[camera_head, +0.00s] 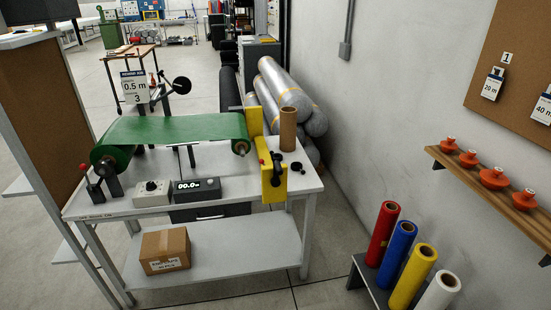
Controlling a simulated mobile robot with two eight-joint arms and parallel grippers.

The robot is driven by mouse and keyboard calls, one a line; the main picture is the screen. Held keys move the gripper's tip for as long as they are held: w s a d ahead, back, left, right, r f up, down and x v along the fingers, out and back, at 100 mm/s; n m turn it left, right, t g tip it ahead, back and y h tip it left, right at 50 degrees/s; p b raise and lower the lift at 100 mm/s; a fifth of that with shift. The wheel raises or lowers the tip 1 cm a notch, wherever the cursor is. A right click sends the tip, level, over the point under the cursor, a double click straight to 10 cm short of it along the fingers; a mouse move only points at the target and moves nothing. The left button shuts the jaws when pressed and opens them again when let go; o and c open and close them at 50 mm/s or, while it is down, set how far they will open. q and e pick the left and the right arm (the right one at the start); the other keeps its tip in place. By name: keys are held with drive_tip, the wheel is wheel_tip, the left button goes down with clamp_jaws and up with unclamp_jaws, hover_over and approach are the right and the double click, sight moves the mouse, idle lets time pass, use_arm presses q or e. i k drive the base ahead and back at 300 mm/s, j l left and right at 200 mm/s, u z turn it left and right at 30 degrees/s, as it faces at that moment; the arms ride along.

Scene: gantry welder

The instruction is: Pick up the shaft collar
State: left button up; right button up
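A small dark round piece (297,167) lies on the right end of the white bench top, beside the yellow upright of the roll machine. It may be the shaft collar, but it is too small to tell. A brown cardboard tube (288,129) stands upright just behind it. A green roll (175,130) of sheet lies across the machine, with shaft ends showing at both sides. Neither of my grippers is in view.
The white bench (225,240) carries a grey control box (153,193) and a black display reading 00.0 (197,189). A cardboard box (165,249) sits on its lower shelf. Coloured rolls (383,233) stand at lower right. Floor shows in front and between bench and wall.

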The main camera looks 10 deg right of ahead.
sight(277, 155)
drive_tip(key=i+l+u, duration=0.3)
drive_tip(key=i+l, duration=0.2)
drive_tip(key=i+l+u, duration=0.15)
drive_tip(key=l, duration=0.3)
drive_tip(key=i+l+u, duration=0.15)
drive_tip(key=i+l, duration=0.15)
drive_tip(key=i+l+u, duration=0.15)
drive_tip(key=l, duration=0.35)
drive_tip(key=i+l+u, duration=0.25)
drive_tip(key=i+l, duration=0.35)
drive_tip(key=i, duration=0.15)
